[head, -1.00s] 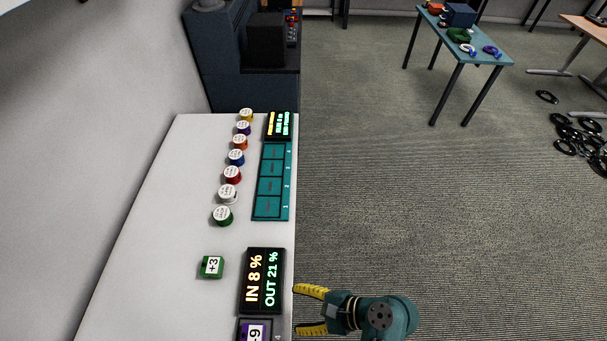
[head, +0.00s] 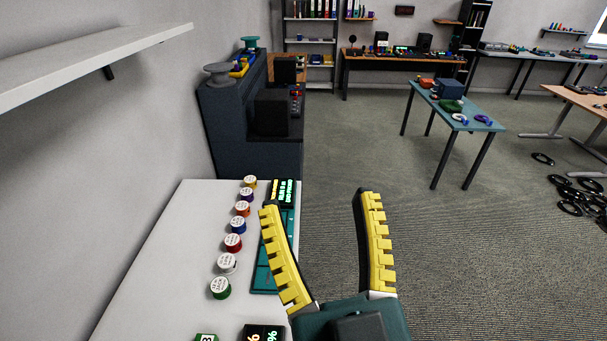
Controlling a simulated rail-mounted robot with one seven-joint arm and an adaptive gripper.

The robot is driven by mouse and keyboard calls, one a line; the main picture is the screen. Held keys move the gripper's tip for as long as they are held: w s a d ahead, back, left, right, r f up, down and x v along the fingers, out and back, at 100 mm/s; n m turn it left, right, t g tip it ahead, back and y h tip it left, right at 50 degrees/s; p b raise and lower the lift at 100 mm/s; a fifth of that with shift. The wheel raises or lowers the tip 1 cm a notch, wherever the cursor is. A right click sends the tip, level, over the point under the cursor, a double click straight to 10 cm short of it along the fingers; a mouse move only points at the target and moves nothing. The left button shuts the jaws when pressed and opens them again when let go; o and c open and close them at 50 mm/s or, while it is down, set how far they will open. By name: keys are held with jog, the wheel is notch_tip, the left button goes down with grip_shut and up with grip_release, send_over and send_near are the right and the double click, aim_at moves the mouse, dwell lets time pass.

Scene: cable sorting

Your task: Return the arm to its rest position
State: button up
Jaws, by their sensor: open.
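My gripper (head: 314,202) is in the lower middle of the head view, with its two yellow toothed fingers spread wide apart and pointing away from me. Nothing is between the fingers. The left finger overlaps the right edge of the white table (head: 165,255) in the picture and partly hides the teal slotted board (head: 262,278). The right finger shows over the carpet. The rest of my arm is below the frame.
A row of coloured round pieces with white tops (head: 233,243) stands on the white table beside the board. A dark display (head: 263,333) is cut off at the bottom. A dark cabinet (head: 240,130) stands beyond. A blue-green table (head: 455,105) and black cable coils (head: 580,195) are at right. Carpet between is clear.

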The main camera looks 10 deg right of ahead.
notch_tip(320, 180, up, 20)
jog(key=p, duration=1.9)
jog(key=shift+r, duration=0.2)
